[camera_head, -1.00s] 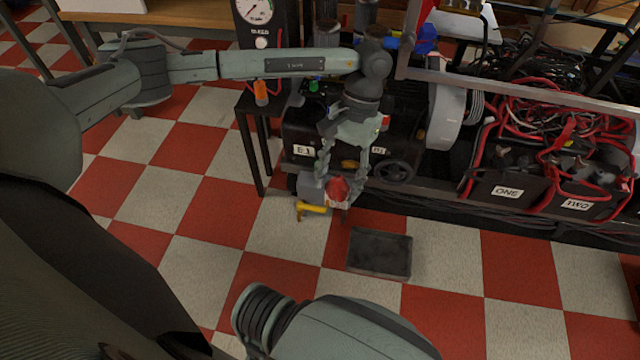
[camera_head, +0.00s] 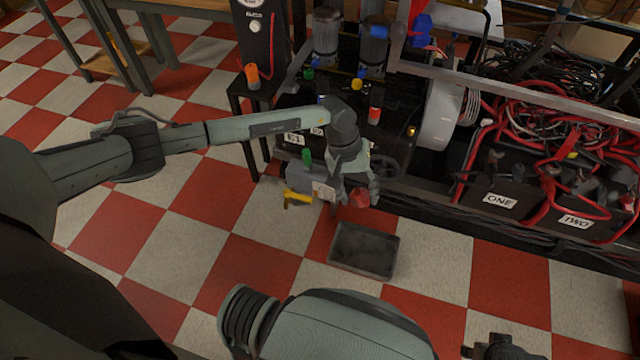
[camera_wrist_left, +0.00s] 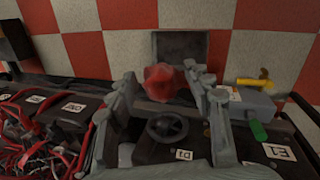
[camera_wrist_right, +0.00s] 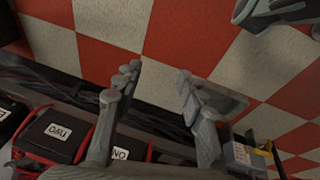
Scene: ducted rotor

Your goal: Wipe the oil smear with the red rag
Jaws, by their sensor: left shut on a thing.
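The red rag (camera_head: 360,199) is a crumpled bundle between the fingertips of my left gripper (camera_head: 354,193), which is shut on it. In the left wrist view the rag (camera_wrist_left: 164,82) sits between the two fingers, with the dark tray behind it. The rag hangs in front of the machine's black lower part, near the tray's far edge; I cannot tell its height. My right gripper (camera_wrist_right: 156,82) is open and empty in the right wrist view, its fingers well apart. I cannot make out the oil smear for certain in any view.
A shallow dark tray (camera_head: 364,251) lies on the red and white checkered floor. A grey block with a yellow lever (camera_head: 296,197) is left of the rag. A black handwheel (camera_head: 384,167) is behind. Batteries with red cables (camera_head: 500,199) stand right. The left floor is clear.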

